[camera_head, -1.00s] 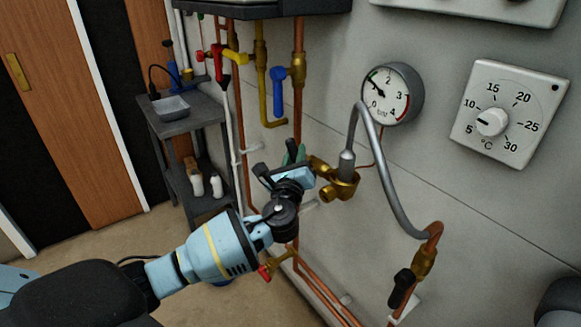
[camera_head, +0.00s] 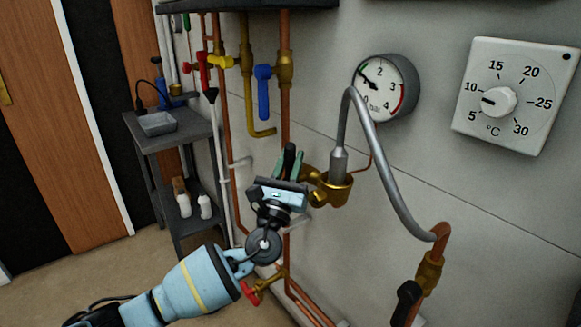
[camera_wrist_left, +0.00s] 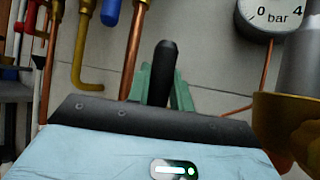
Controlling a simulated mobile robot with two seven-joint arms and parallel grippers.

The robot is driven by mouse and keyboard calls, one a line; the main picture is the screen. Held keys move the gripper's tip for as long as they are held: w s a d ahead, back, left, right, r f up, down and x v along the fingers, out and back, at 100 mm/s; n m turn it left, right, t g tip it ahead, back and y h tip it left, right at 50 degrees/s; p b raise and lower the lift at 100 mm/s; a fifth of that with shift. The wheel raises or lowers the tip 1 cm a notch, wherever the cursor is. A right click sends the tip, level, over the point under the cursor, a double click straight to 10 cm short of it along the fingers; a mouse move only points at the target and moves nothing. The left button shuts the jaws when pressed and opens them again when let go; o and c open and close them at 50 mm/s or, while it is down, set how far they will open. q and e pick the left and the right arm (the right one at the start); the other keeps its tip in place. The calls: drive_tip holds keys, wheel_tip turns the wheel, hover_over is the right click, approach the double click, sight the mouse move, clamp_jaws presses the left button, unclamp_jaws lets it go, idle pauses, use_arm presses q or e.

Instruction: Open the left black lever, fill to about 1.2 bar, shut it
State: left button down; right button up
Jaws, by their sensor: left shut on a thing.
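My left gripper (camera_head: 288,165) has its green fingers shut on the left black lever (camera_wrist_left: 165,65), which stands up between them in the left wrist view. The lever sits beside a brass valve (camera_head: 333,190) under the grey braided hose; its lower part is hidden by the gripper. The pressure gauge (camera_head: 386,88) is above and to the right, its needle pointing up-left, near the hidden 1 mark. The gauge's lower edge also shows in the left wrist view (camera_wrist_left: 272,17), without its needle. A second black lever (camera_head: 407,298) is at the hose's lower right end. My right gripper is out of view.
The grey hose (camera_head: 387,170) arches beside the gauge. A thermostat (camera_head: 515,97) is on the right wall; a grey trolley (camera_head: 175,140) stands behind left.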

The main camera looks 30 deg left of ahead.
sight(289, 169)
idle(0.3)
use_arm(q)
drive_tip(key=c, duration=1.3)
unclamp_jaws()
drive_tip(key=shift+o, duration=0.2)
drive_tip(key=shift+s+d+f, duration=0.1)
drive_tip(key=shift+s+f, duration=0.1)
drive_tip(key=b+v, duration=0.1)
drive_tip(key=v, duration=0.5)
drive_tip(key=shift+s+f, duration=0.2)
drive_tip(key=shift+s, duration=0.1)
drive_tip(key=shift+s+f, duration=0.15)
drive_tip(key=shift+s, duration=0.1)
